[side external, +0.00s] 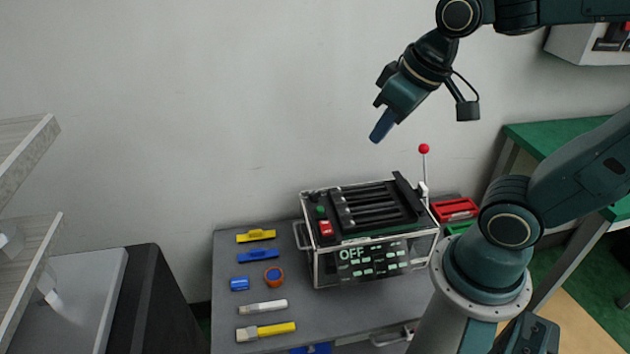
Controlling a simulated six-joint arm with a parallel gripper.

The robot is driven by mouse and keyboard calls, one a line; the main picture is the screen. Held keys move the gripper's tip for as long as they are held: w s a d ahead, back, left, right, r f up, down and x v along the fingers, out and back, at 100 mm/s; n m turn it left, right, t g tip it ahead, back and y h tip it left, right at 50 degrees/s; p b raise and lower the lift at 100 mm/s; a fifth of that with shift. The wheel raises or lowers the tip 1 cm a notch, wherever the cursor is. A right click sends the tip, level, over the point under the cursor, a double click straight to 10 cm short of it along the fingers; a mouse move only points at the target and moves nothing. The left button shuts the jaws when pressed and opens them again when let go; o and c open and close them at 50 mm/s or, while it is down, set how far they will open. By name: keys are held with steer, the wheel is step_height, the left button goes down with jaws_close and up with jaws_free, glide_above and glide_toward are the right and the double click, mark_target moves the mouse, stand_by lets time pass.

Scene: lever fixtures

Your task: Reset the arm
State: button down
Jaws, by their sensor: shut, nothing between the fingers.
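My gripper (382,127) is shut and empty. It hangs in the air above and behind the machine, its blue fingers pointing down and slightly left. The machine (370,262) is a box with clear sides on the grey table, with a dark slotted top and an "OFF" display on its front. A lever with a red ball knob (424,149) stands upright at its right side. My gripper is up and left of the knob, apart from it. My arm's base stands at the right front and hides part of the table.
The grey table (226,297) holds a yellow tool (256,235), blue tools, an orange-and-blue roll (273,276) and two brushes (265,331) on its left. Red and green trays (455,209) sit right of the machine. A shelf (25,160) stands far left, a green-topped bench (555,136) far right.

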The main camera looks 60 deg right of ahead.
steer(key=shift+t, duration=0.4)
steer(key=shift+s+a+r, duration=0.1)
steer(key=shift+s+r, duration=0.2)
steer(key=shift+s, duration=0.45)
steer(key=shift+s+a+r, duration=0.1)
steer(key=shift+s+r, duration=0.2)
steer(key=shift+s, duration=0.4)
steer(key=shift+s+a+r, duration=0.1)
steer(key=shift+s+r, duration=0.2)
steer(key=shift+s, duration=0.45)
steer(key=shift+w+d, duration=0.1)
steer(key=shift+w, duration=0.1)
steer(key=m+g, duration=0.6)
steer(key=m, duration=0.3)
glide_above(324, 224)
step_height(324, 224, down, 20)
steer(key=shift+f, duration=0.2)
steer(key=shift+f, duration=7)
